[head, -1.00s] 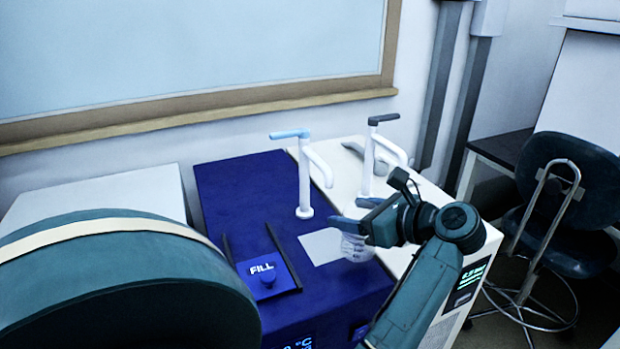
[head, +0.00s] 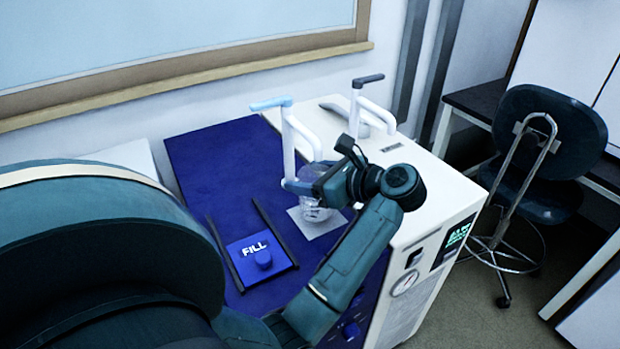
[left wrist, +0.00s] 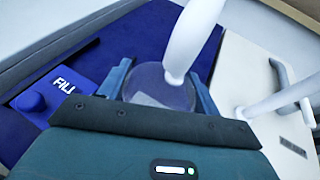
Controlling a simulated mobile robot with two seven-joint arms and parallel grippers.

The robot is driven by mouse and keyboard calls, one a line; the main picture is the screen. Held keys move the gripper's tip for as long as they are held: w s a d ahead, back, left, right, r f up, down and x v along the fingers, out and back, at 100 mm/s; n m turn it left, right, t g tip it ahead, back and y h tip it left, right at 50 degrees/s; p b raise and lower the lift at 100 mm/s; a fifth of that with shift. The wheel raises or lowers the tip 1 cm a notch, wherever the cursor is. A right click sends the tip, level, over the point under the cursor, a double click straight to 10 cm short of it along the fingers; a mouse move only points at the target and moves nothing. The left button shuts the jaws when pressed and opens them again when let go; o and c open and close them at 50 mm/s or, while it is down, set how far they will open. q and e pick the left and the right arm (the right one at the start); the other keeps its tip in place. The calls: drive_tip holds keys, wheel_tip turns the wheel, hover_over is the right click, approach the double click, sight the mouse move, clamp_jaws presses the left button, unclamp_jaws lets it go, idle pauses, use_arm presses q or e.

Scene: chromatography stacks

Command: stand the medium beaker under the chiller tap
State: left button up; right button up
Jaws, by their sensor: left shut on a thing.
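The clear beaker (head: 315,209) is held by my left gripper (head: 308,186) over the pale square pad (head: 327,228) on the blue unit. The gripper is shut on it, with one finger on each side in the left wrist view (left wrist: 162,88). A white tap with a light blue handle (head: 271,104) rises from the blue unit behind the beaker. In the left wrist view, a white tap part (left wrist: 192,38) passes in front of the beaker's round outline. I cannot tell whether the beaker's base touches the pad. My right gripper is not in view.
A blue FILL panel (head: 262,250) with a knob and dark side rails lies left of the pad. A white unit (head: 425,190) with a grey-handled tap (head: 369,80) stands to the right. A dark chair (head: 545,150) is farther right.

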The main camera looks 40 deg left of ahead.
use_arm(q)
drive_tip(key=shift+w+f, duration=0.1)
drive_tip(key=shift+f, duration=0.65)
drive_tip(key=shift+r, duration=0.1)
drive_tip(key=shift+f, duration=0.2)
drive_tip(key=o, duration=1.1)
drive_tip(key=shift+r, duration=0.1)
